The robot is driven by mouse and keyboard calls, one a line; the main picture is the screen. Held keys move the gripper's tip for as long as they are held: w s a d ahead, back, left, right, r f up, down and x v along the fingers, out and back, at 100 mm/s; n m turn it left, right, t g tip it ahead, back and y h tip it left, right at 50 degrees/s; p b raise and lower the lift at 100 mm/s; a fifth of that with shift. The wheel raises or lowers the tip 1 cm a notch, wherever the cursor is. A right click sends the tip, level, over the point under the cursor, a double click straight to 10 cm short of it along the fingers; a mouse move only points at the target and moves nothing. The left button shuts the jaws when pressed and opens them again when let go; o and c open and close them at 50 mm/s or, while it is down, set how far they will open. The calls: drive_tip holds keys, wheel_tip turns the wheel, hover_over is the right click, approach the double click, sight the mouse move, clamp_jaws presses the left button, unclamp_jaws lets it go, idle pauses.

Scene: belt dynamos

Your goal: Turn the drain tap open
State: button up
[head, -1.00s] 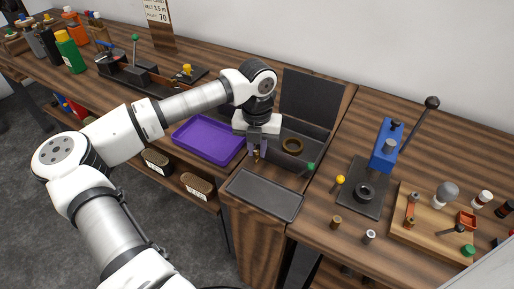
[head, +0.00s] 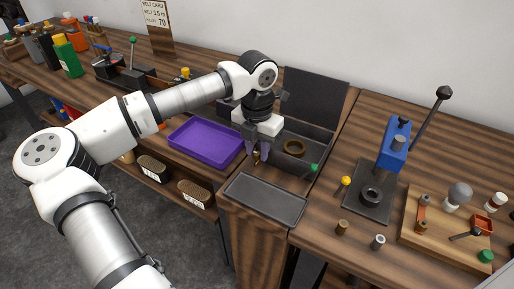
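A black open-topped tank (head: 318,139) with a raised lid (head: 314,92) stands in the bench, with a brass ring (head: 294,147) inside. A small brass fitting (head: 257,160), which looks like the drain tap, shows at the tank's front left, mostly covered by my gripper. My gripper (head: 257,152) points down right at this fitting, its two purplish fingers on either side of it. The picture is too small to tell whether the fingers press on it or only straddle it. The tap's handle position is hidden.
A dark shallow tray (head: 265,199) lies in front of the tank, and a purple tray (head: 205,143) to its left. A green knob (head: 314,168) sits at the tank's right front corner. A blue lever press (head: 392,150) stands to the right.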

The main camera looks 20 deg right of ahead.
sight(258, 153)
wheel_tip(258, 153, up, 14)
drive_tip(key=b, duration=0.2)
idle(0.4)
drive_tip(key=shift+s+f, duration=0.1)
